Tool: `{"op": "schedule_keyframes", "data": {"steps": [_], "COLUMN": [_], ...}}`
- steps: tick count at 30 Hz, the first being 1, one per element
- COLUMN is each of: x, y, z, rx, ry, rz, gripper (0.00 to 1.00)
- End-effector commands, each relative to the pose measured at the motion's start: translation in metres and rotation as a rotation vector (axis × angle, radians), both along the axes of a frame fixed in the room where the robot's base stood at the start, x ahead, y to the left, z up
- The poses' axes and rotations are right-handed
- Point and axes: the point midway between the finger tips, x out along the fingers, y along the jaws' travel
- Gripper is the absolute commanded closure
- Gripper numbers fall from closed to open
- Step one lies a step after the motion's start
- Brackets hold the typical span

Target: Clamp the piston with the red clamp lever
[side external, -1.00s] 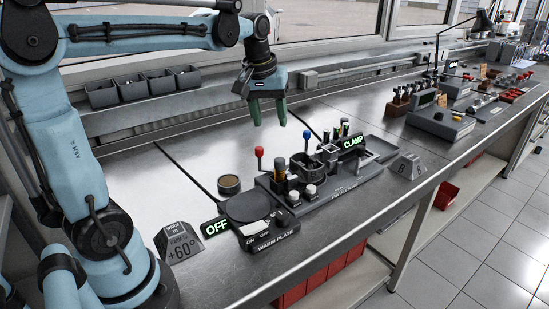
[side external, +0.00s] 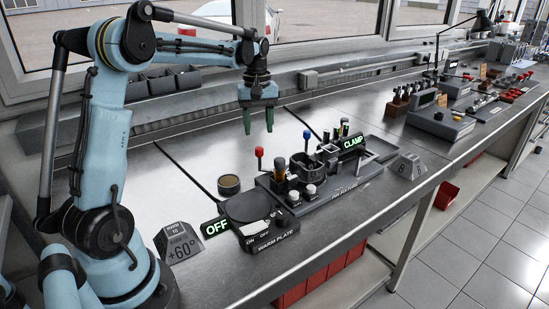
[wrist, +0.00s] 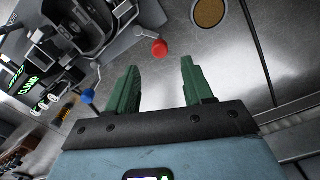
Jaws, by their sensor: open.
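The red clamp lever (side external: 259,153) stands upright with a red ball knob at the left end of the dark pin fixture (side external: 345,190). Its knob (wrist: 159,48) also shows in the wrist view, ahead of my fingertips. My gripper (side external: 257,132) is open and empty, its green fingers pointing down above the bench, behind and slightly left of the red knob. The fingers (wrist: 158,75) show apart in the wrist view. A blue-knobbed lever (side external: 307,135) stands farther right on the fixture. A dark cylindrical holder (side external: 304,167) sits mid-fixture; I cannot make out the piston clearly.
The warm plate (side external: 252,207) with a lit OFF sign (side external: 216,227) is at the fixture's front left. A round brown-topped tin (side external: 229,184) lies left of the red lever. A lit CLAMP sign (side external: 354,143) is at the right. Bare bench lies behind the fixture.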

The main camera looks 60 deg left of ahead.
Motion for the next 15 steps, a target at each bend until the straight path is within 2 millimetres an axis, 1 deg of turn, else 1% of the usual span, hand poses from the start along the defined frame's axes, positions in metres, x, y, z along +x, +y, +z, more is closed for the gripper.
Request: {"op": "schedule_keyframes", "data": {"steps": [1, 6, 10, 15], "x": [0.000, 0.000, 0.000, 0.000], "y": [0.000, 0.000, 0.000, 0.000], "z": [-0.010, -0.036, -0.051, -0.061], "rx": [0.000, 0.000, 0.000, 0.001], "ry": [0.000, 0.000, 0.000, 0.000], "rz": [-0.001, -0.001, -0.001, -0.001], "gripper": [0.49, 0.49, 0.49, 0.49]}}
